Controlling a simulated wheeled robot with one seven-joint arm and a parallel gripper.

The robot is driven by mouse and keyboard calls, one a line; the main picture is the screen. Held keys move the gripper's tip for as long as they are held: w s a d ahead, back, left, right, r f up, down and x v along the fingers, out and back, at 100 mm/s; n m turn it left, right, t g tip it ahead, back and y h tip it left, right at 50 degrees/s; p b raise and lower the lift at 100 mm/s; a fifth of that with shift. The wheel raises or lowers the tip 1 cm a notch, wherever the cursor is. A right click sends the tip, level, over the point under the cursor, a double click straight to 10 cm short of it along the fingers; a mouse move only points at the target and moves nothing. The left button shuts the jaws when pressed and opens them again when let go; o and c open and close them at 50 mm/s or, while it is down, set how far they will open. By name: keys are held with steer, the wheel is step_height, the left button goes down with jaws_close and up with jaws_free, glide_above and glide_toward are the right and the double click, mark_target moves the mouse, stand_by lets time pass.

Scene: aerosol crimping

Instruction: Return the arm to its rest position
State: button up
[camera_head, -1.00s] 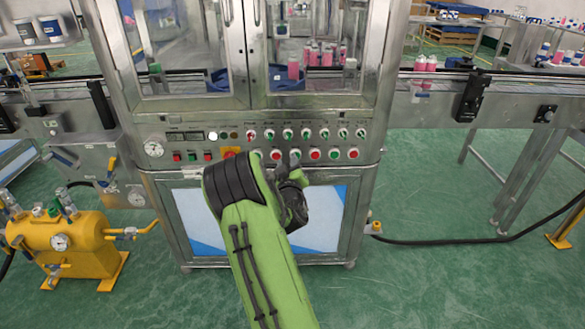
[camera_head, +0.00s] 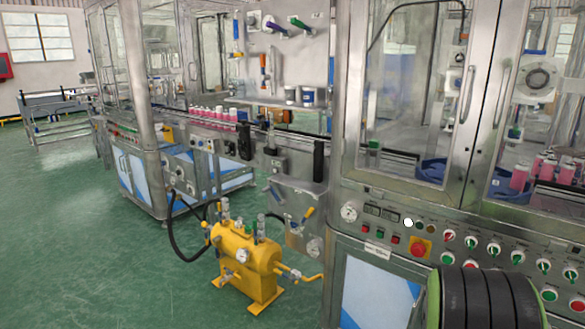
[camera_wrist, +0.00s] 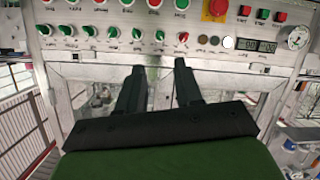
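In the wrist view my gripper (camera_wrist: 160,90) shows two dark fingers standing apart, with nothing seen between them. It faces the crimping machine's front, just below the control panel (camera_wrist: 130,32) with its knobs and buttons. In the head view only a black and green part of my arm shows at the lower right, in front of the panel (camera_head: 470,240). The gripper itself is hidden or out of frame there.
The glass-doored machine (camera_head: 415,90) fills the right side. A yellow tank (camera_head: 245,262) with valves stands on the floor at its left. A conveyor with pink cans (camera_head: 212,114) runs behind. Green floor (camera_head: 80,240) is open at the left.

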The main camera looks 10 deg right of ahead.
steer(key=s+a+r+y, duration=0.2)
steer(key=a, duration=0.4)
steer(key=s+a+r+y, duration=0.1)
steer(key=a+y, duration=0.2)
steer(key=a, duration=0.3)
steer(key=s+a+n+g+y, duration=0.4)
steer(key=s+a+n+y, duration=0.25)
steer(key=s+a, duration=1.35)
step_height(320, 180, up, 17)
steer(key=p, duration=1.7)
steer(key=shift+s+h+p, duration=0.3)
steer(key=shift+h+p, duration=0.05)
steer(key=shift+r, duration=0.1)
